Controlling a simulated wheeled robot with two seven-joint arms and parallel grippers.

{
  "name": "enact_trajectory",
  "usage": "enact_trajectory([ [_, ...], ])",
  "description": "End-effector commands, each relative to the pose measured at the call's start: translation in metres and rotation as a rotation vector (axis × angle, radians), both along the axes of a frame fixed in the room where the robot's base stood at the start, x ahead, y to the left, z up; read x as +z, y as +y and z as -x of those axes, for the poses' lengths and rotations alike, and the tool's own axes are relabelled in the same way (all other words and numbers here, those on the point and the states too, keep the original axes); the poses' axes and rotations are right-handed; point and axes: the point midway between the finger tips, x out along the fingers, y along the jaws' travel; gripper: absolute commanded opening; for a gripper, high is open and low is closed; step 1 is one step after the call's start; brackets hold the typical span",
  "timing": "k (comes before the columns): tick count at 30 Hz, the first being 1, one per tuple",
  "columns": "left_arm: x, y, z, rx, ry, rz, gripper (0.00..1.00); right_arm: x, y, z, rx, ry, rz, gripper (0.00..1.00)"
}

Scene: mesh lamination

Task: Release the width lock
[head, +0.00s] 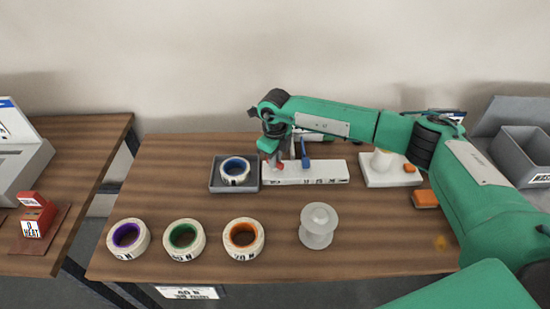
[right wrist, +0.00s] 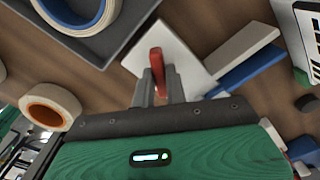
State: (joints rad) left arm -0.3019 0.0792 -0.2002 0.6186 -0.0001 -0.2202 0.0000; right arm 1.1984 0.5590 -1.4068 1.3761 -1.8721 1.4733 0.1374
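The white fixture (head: 320,173) with printed marks lies at the back middle of the table, with a blue upright part (head: 304,152). A small red lever (right wrist: 157,72), which I take to be the width lock, stands up from the white plate (right wrist: 180,50) in the right wrist view. My right gripper (head: 273,158) is at the fixture's left end, pointing down. In the right wrist view, its grey fingers (right wrist: 160,85) sit close on both sides of the red lever and appear shut on it. The lever's base is partly hidden. My left gripper is out of view.
A grey tray (head: 216,187) holding a blue-cored roll (head: 235,170) is just left of the fixture. Purple-, green- and orange-cored rolls and a white spool (head: 318,222) stand in front. A white block (head: 390,176) and grey bins (head: 522,152) are right.

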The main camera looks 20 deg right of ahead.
Motion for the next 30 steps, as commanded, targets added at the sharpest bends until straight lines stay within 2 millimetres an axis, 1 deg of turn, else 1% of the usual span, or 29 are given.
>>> enact_trajectory([
  [6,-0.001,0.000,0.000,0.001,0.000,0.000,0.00,0.000,0.000,0.000,0.003,0.000,0.000,0.00],
  [11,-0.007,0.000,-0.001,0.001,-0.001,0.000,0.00,-0.002,0.000,0.000,0.035,0.000,0.000,0.00],
  [20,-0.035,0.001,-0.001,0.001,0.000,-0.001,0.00,-0.005,0.000,0.000,0.213,-0.001,0.000,0.00],
  [22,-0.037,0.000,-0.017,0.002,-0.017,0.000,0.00,-0.005,0.000,0.000,0.268,-0.001,0.001,0.00],
  [24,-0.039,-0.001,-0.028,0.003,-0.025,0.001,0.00,-0.005,0.000,-0.001,0.322,-0.001,0.000,0.00],
  [30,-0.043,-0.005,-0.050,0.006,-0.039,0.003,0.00,-0.004,0.000,0.000,0.465,-0.001,0.000,0.00],
])
